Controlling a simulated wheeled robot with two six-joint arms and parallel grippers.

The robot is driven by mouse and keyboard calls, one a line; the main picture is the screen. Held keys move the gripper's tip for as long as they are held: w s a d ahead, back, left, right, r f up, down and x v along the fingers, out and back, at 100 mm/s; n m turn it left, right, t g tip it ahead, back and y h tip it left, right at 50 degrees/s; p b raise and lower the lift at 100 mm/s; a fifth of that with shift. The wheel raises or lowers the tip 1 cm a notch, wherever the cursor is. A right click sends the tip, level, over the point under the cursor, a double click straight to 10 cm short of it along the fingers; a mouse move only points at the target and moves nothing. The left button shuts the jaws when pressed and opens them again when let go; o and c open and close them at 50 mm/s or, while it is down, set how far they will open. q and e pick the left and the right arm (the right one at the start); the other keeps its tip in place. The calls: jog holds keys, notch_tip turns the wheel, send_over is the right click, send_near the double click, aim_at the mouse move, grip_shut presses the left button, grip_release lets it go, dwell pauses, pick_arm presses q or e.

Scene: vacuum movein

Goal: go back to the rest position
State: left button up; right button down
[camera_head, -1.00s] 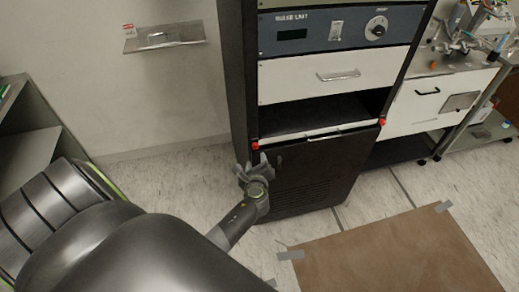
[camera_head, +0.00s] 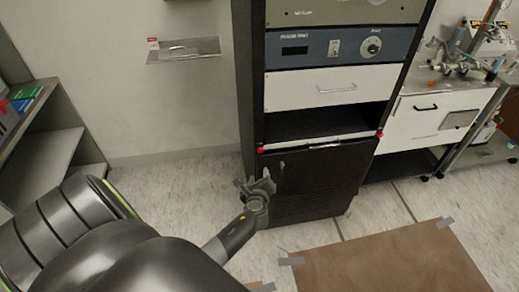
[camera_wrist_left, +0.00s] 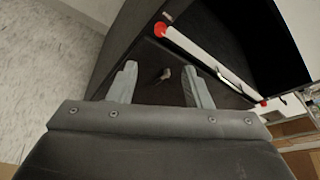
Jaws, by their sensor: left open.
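My left gripper (camera_head: 258,186) is in front of the lower black panel of the tall rack (camera_head: 310,185) in the head view. In the left wrist view its two grey fingers (camera_wrist_left: 160,85) are apart with nothing held between them. Beyond the fingers are the dark panel, a small knob-like fitting (camera_wrist_left: 162,74) and a white bar with red ends (camera_wrist_left: 205,60). I cannot tell the exact gap between the fingertips and the panel. My right gripper is in neither view.
The rack holds a blue-grey control unit (camera_head: 340,46) and a white drawer (camera_head: 330,86) above an open bay. A wall shelf (camera_head: 185,50) hangs at upper left. Shelving (camera_head: 45,165) stands at left, a white bench cabinet (camera_head: 425,117) at right. A brown mat (camera_head: 390,262) lies on the floor.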

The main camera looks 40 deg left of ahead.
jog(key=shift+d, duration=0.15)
pick_arm(q)
jog(key=s+d+f+n+g+h+b, duration=0.1)
jog(key=s+d+f+n+g+h, duration=0.3)
jog(key=s+f, duration=0.7)
jog(key=s+a+f+n+g+b, duration=0.1)
jog(key=s+f+n+g+b, duration=0.1)
jog(key=s+f+n, duration=0.9)
jog(key=s+d+f+n+g+h, duration=0.1)
jog(key=s+f+n, duration=0.1)
jog(key=s+f, duration=0.2)
jog(key=s+d+f+n+g+h+b, duration=0.1)
jog(key=s+f, duration=0.4)
jog(key=s, duration=0.6)
jog(key=s+d+f+n+g+h+b, duration=0.1)
jog(key=s+d+f+n+g, duration=0.1)
jog(key=s, duration=0.6)
notch_tip(320, 180, down, 3)
jog(key=shift+s+d+f+n, duration=0.15)
jog(key=shift+d+n, duration=0.45)
jog(key=shift+n, duration=0.6)
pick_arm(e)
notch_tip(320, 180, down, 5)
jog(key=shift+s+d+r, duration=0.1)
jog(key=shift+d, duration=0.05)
